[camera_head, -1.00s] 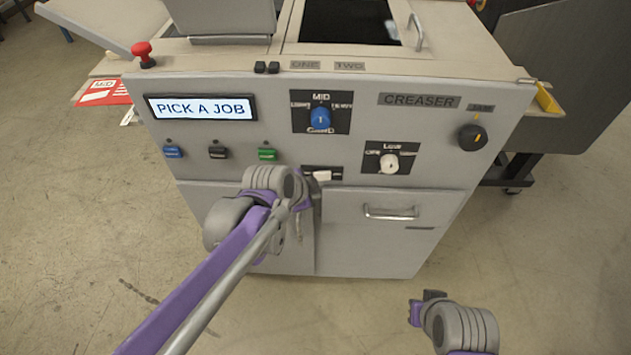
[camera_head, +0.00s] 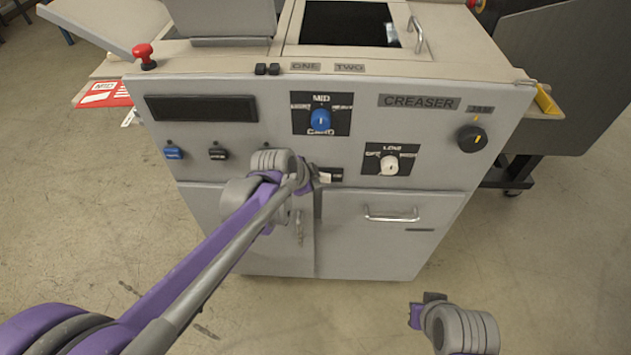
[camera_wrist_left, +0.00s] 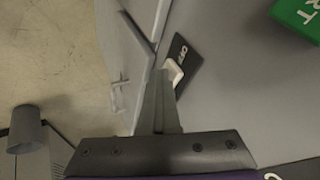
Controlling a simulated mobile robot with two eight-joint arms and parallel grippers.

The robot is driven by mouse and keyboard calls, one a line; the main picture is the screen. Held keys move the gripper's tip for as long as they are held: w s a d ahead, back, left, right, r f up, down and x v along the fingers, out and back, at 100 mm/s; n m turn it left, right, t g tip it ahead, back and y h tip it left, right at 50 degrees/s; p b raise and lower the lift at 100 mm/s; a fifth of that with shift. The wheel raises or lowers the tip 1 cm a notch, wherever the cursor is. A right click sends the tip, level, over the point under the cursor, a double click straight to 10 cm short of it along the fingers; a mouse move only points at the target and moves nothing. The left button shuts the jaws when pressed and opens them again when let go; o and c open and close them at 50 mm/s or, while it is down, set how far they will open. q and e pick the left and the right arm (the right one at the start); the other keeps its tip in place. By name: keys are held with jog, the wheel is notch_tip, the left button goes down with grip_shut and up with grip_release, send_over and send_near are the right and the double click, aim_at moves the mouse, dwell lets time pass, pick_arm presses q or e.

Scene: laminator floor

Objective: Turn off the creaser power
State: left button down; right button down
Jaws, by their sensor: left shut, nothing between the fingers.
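The creaser (camera_head: 480,130) is a grey cabinet with a control panel; its display (camera_head: 202,108) is dark. A small white switch (camera_head: 325,178) on a black plate sits low in the panel's middle, partly hidden by my left gripper (camera_head: 316,178). In the left wrist view the white switch (camera_wrist_left: 174,73) on its black plate (camera_wrist_left: 183,52) is at the tips of my left gripper (camera_wrist_left: 160,100), which is shut and empty. The fingertips look to be at or touching the switch. My right gripper (camera_head: 418,310) is low at the front right, its jaws unclear.
The panel has a blue knob (camera_head: 320,119), a white knob (camera_head: 389,164), a black knob (camera_head: 471,138) and a red stop button (camera_head: 143,56). A door handle (camera_head: 391,216) sticks out below.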

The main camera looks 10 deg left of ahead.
pick_arm(q)
jog(key=shift+d, duration=0.15)
jog(key=shift+d, duration=0.65)
jog(key=shift+s, duration=0.1)
